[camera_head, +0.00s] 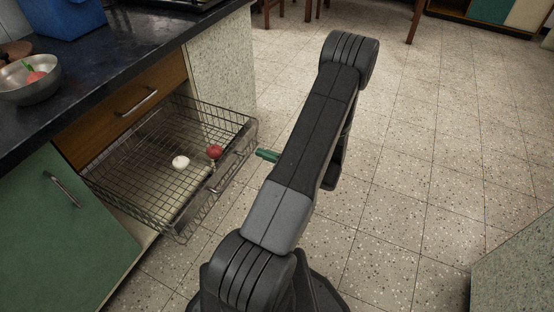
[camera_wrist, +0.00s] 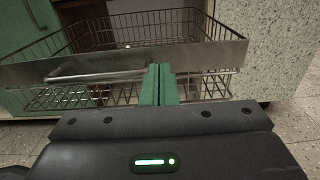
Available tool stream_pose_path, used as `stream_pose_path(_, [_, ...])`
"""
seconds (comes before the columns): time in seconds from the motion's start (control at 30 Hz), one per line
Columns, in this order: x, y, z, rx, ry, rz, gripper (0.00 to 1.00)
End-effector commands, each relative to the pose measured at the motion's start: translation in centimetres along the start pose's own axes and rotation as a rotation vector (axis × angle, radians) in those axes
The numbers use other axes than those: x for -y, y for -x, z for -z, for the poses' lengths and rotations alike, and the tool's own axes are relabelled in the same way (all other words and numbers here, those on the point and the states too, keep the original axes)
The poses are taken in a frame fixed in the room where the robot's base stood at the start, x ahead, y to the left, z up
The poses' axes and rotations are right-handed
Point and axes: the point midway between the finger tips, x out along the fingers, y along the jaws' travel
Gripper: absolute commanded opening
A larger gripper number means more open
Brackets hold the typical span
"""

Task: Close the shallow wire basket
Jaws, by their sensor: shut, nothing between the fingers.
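The shallow wire basket (camera_head: 140,156) is pulled out from the cabinet below a wooden drawer. It holds a red item (camera_head: 215,152) and a white item (camera_head: 180,162). Its metal front with a bar handle (camera_wrist: 95,76) faces my gripper in the wrist view. My gripper's green fingers (camera_wrist: 158,84) are shut and empty, in front of the basket's front, just right of the handle's right end. I cannot tell whether they touch the metal. In the head view, a green finger (camera_head: 267,155) shows to the right of the basket front; my arm hides the rest of the gripper.
A wooden drawer (camera_head: 122,108) above the basket is closed. A green cabinet door (camera_head: 65,235) stands left of it. The dark counter (camera_head: 110,65) above bears a metal bowl (camera_head: 30,85) and a blue box (camera_head: 65,17). The speckled floor to the right is open.

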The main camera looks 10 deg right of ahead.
Motion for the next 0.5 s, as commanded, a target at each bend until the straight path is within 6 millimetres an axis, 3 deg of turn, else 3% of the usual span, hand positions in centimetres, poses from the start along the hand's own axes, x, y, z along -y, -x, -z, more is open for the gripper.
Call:
stream_pose_path(0.2, [-0.1,-4.0,0.2,-0.001,0.002,-0.004,0.0])
stream_pose_path(0.5, [0.0,-6.4,0.1,-0.001,0.0,-0.001,0.0])
